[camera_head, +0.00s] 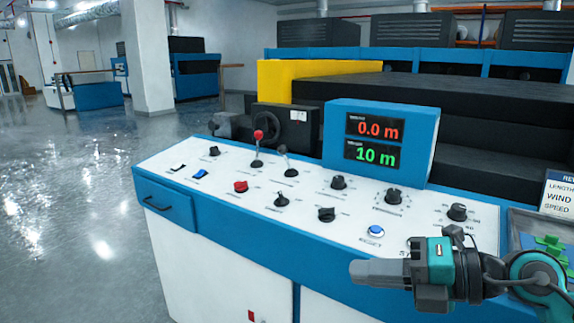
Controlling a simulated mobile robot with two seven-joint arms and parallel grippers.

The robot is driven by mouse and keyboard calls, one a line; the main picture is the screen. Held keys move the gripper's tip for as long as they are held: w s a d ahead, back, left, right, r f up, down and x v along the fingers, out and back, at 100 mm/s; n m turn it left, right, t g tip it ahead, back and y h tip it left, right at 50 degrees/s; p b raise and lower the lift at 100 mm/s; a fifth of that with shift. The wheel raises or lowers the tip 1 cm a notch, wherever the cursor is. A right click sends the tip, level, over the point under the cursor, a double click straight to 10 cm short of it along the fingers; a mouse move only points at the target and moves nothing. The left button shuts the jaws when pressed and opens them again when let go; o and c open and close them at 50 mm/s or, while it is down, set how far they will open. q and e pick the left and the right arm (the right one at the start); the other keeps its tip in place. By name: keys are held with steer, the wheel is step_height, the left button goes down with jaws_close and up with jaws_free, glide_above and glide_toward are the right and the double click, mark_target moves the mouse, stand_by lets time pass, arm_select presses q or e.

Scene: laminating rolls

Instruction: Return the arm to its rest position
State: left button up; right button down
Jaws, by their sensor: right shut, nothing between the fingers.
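My right gripper (376,271) is at the lower right, its grey fingers pointing left. It is shut and holds nothing. It is in front of the right part of the white control panel (225,183) and covers part of its front edge. My right arm comes in from the right edge. My left gripper does not show. On the panel are a red-topped lever (259,136), a blue reset button (376,231), a red switch (240,186) and several black knobs (457,212).
A blue display box (382,145) stands on the panel and reads 0.0 m and 10 m. A blue drawer (165,207) is shut at the left. A tray with green pieces (550,244) is at the right. The grey floor (60,200) is clear at the left.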

steer(key=s+d+f+m+t+h+p, duration=0.1)
steer(key=d+f+m+t+h+p, duration=0.15)
steer(key=f+m+t+h, duration=0.7)
steer(key=s+d+f+m+t+y+p, duration=0.1)
steer(key=d+f+m, duration=0.3)
steer(key=m, duration=1.3)
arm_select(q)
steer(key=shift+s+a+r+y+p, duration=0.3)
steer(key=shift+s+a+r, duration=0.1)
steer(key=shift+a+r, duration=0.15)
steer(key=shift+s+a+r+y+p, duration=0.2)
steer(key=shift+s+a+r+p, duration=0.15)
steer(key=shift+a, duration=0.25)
arm_select(e)
steer(key=s+f+m+g+h, duration=0.3)
steer(key=s+f+m+g, duration=0.2)
steer(key=s+f, duration=0.5)
step_height(320, 180, down, 4)
steer(key=shift+s+a+f+g, duration=0.25)
steer(key=shift+s+g, duration=0.05)
steer(key=shift+g, duration=0.05)
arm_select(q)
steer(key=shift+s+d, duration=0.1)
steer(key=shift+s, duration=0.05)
arm_select(e)
steer(key=shift+h, duration=0.25)
